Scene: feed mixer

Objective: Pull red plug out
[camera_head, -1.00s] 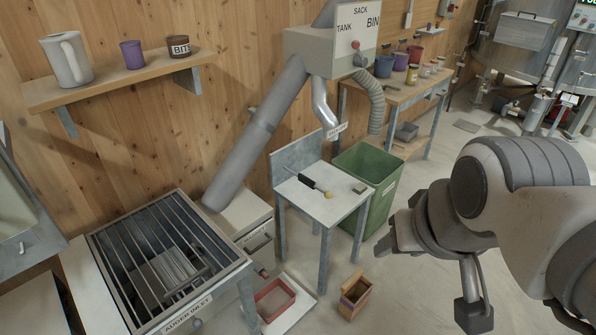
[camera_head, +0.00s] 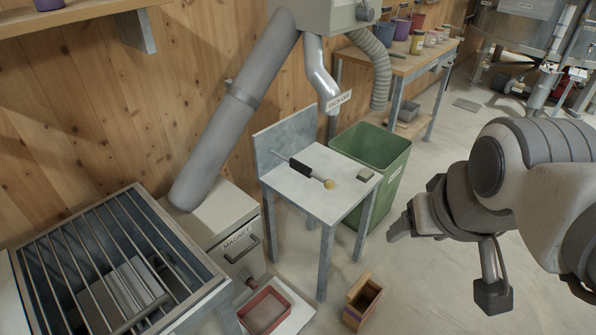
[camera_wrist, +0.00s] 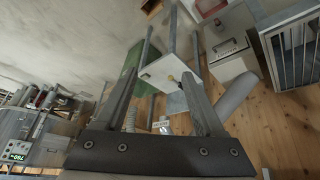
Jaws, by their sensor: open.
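A small dark red piece (camera_head: 249,282) shows low beside the front corner of the auger inlet, by the magnet box. It is too small for me to tell whether it is the red plug. My gripper (camera_head: 396,230) is at the right in the head view, in the air right of the small table and well apart from the red piece. In the wrist view my gripper (camera_wrist: 162,76) is open and empty, with its two fingers wide apart. I cannot make out a red plug between or near them there.
The grated auger inlet (camera_head: 215,292) is at lower left, beside the magnet box (camera_head: 225,262). A red tray (camera_head: 284,293) and an open wooden box (camera_head: 351,312) are on the floor. A small table (camera_head: 314,207) bears a black-handled tool. A green bin (camera_head: 380,150) stands behind it.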

